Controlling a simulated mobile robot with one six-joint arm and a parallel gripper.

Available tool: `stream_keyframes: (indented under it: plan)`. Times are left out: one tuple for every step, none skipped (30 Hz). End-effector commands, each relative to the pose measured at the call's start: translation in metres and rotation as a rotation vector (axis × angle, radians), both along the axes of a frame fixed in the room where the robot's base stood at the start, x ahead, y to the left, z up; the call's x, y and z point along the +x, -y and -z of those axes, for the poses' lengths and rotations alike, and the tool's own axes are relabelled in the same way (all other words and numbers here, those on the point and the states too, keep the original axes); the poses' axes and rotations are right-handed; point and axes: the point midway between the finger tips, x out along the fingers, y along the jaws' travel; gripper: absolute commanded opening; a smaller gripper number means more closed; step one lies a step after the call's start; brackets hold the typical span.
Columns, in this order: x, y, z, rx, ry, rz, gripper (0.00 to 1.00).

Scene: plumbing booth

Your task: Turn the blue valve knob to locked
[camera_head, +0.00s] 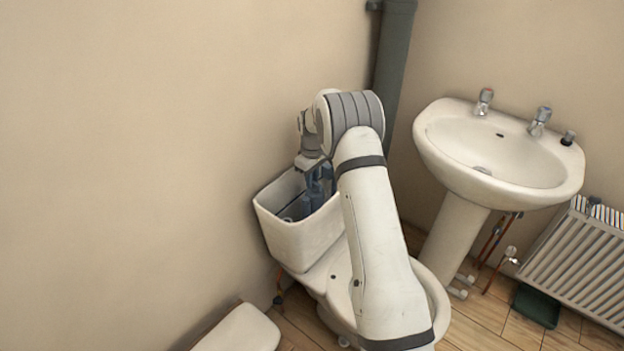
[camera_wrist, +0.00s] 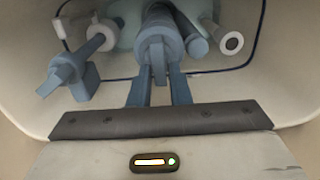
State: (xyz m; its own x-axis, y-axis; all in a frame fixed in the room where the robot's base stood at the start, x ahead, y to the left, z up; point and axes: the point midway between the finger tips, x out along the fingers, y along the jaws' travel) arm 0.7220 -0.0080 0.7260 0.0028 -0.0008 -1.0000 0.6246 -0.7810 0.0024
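In the wrist view, the blue valve knob (camera_wrist: 157,48) appears to be the rounded blue part at the top middle of the cistern fittings, with a thin upright fin facing me. My gripper (camera_wrist: 158,85) has one finger on each side of this fin. The gaps are very narrow, and I cannot tell whether the fingers touch it. In the head view, my gripper (camera_head: 316,182) reaches down into the open toilet cistern (camera_head: 303,240). My arm hides much of the knob there, and no locked mark is readable.
Inside the cistern, a blue-grey float arm (camera_wrist: 68,72) lies left of the knob and a pale round pipe end (camera_wrist: 231,42) lies right. The cistern walls enclose my gripper closely. A washbasin (camera_head: 500,150) and a radiator (camera_head: 585,260) stand to the right; a wall is close on the left.

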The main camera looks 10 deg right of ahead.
Motion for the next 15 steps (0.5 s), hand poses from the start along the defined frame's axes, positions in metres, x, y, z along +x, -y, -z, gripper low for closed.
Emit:
stream_keyframes:
  plan:
    - [0.0000, 0.0000, -0.0001, 0.000, 0.000, 0.000, 0.21]
    - [0.0000, 0.0000, 0.0000, 0.000, 0.000, -0.001, 0.24]
    - [-0.0001, 0.0001, 0.0000, 0.000, 0.000, -0.001, 0.27]
    - [-0.0001, 0.0001, 0.0001, 0.000, 0.000, -0.001, 0.29]
    - [-0.0001, 0.0001, 0.0002, 0.000, 0.000, -0.001, 0.32]
    - [-0.0002, 0.0001, 0.0002, 0.000, 0.000, -0.001, 0.34]
    - [-0.0002, 0.0001, 0.0002, -0.001, -0.001, -0.001, 0.34]
    - [-0.0002, 0.0000, 0.0003, -0.001, -0.001, -0.001, 0.34]
    - [-0.0002, 0.0000, 0.0003, -0.001, -0.001, -0.002, 0.34]
    - [-0.0002, 0.0000, 0.0004, -0.001, -0.001, -0.002, 0.34]
    - [-0.0003, 0.0001, 0.0004, -0.001, -0.001, -0.002, 0.34]
    - [-0.0003, 0.0001, 0.0001, -0.001, -0.001, -0.002, 0.34]
    - [-0.0002, 0.0001, -0.0007, -0.001, -0.001, -0.002, 0.34]
    - [-0.0001, 0.0001, -0.0021, 0.000, 0.000, -0.002, 0.34]
    - [0.0001, 0.0000, -0.0052, -0.001, 0.001, -0.002, 0.34]
